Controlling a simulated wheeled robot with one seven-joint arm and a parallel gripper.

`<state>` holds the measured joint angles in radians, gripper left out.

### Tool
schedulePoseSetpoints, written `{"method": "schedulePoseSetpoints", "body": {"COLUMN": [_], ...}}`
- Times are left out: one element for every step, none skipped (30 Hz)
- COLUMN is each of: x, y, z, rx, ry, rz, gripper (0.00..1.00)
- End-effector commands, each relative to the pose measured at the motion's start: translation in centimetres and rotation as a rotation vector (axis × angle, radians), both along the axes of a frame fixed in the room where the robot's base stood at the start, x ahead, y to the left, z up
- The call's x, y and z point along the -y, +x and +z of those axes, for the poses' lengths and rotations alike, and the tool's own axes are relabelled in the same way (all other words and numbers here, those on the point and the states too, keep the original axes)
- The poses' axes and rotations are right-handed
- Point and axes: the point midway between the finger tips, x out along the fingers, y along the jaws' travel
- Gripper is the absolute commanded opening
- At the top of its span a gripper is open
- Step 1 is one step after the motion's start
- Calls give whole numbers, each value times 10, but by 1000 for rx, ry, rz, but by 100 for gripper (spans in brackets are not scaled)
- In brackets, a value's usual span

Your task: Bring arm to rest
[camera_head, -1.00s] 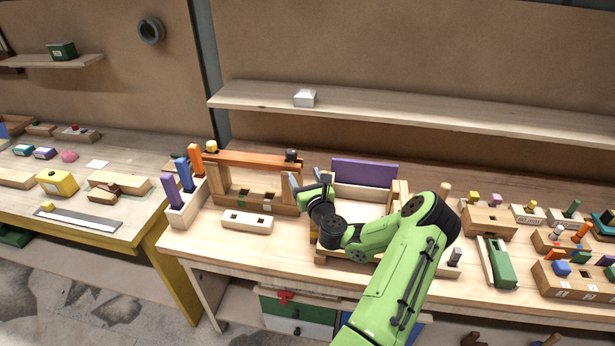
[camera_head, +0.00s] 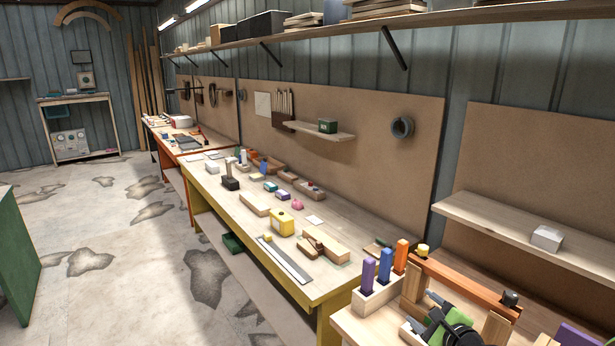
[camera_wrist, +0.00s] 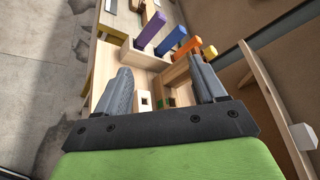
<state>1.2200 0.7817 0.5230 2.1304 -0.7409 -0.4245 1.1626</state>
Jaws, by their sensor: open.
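My green gripper shows at the bottom right of the head view, partly cut off by the frame edge, in front of the wooden frame with the orange-brown top bar (camera_head: 463,284). In the wrist view my gripper (camera_wrist: 163,84) is open, its two grey fingers apart with nothing held between them. Past the fingers are a pale block with a square hole (camera_wrist: 144,101) and a rack with purple (camera_wrist: 151,30), blue (camera_wrist: 171,40) and orange (camera_wrist: 186,51) upright pieces. Most of my arm is outside the head view.
A yellow-edged bench (camera_head: 318,292) with blocks and a long metal strip (camera_head: 285,259) runs to the left. A wooden shelf (camera_head: 480,216) with a small white box (camera_head: 547,238) is on the right wall. Open floor (camera_head: 130,250) lies at the left.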

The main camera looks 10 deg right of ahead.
Motion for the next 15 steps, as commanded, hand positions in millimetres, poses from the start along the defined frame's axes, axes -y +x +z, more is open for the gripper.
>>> {"method": "schedulePoseSetpoints", "body": {"x": [-43,-64,-90,-108,-123,-141,-153,-163,-175,-183,-189,-196,-200,-204,-207], "y": [1,-3,-11,-18,-27,-41,-53,-65,-83,-96,-111,-132,-148,-164,-187], "z": [7,8,10,12,15,20,24,29,36,43,49,58,64,70,78], "rx": [-67,-109,-158,-192,-222,-259,-285,-306,-335,-351,-367,-383,-393,-398,-403], "ry": [-181,-288,-430,-533,-636,-767,-863,-955,-1073,-1158,-1237,-1337,-1407,-1472,-1551], "rz": [153,242,355,436,514,612,679,744,825,881,932,1000,1045,1089,1142], "gripper": [70,70,70,70,70,70,70,70,70,70,70,70,70,70,70]}}
